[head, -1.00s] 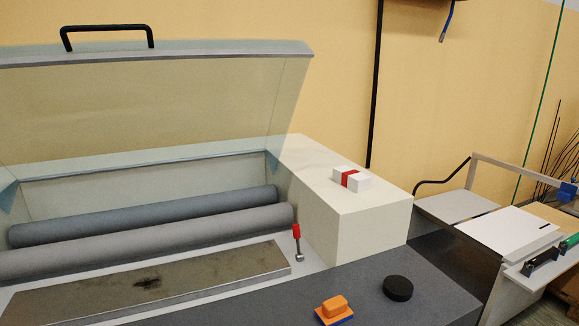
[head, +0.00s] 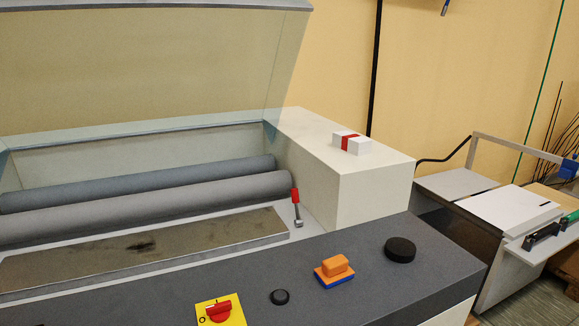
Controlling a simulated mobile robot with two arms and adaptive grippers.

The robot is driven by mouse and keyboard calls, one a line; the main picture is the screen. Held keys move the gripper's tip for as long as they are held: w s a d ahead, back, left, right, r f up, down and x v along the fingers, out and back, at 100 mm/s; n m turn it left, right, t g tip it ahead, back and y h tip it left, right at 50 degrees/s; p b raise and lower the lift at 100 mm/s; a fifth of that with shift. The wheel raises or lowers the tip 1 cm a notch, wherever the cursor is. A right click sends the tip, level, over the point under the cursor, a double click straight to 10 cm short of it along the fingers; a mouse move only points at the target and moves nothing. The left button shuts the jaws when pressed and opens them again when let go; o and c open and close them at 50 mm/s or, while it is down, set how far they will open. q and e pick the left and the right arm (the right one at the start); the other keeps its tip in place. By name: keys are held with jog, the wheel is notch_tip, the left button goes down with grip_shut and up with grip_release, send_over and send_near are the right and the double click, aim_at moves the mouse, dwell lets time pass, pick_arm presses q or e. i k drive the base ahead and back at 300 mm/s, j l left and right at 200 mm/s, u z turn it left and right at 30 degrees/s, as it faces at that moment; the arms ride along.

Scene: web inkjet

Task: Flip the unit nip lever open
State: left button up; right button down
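The nip lever (head: 296,206) has a red grip on a short metal stem. It stands nearly upright at the right end of the rollers, beside the white box-shaped housing. The grey front roller (head: 150,208) and the darker back roller (head: 140,183) lie to its left. Neither of my grippers shows in the head view, so nothing is seen touching the lever.
A clear raised cover (head: 150,60) stands over the rollers. A white housing (head: 350,190) bears a white block with a red band (head: 351,144).

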aim_at(299, 222)
jog(key=l+u, duration=0.4)
jog(key=i+l+u, duration=0.1)
jog(key=l+u, duration=0.5)
jog(key=u, duration=0.15)
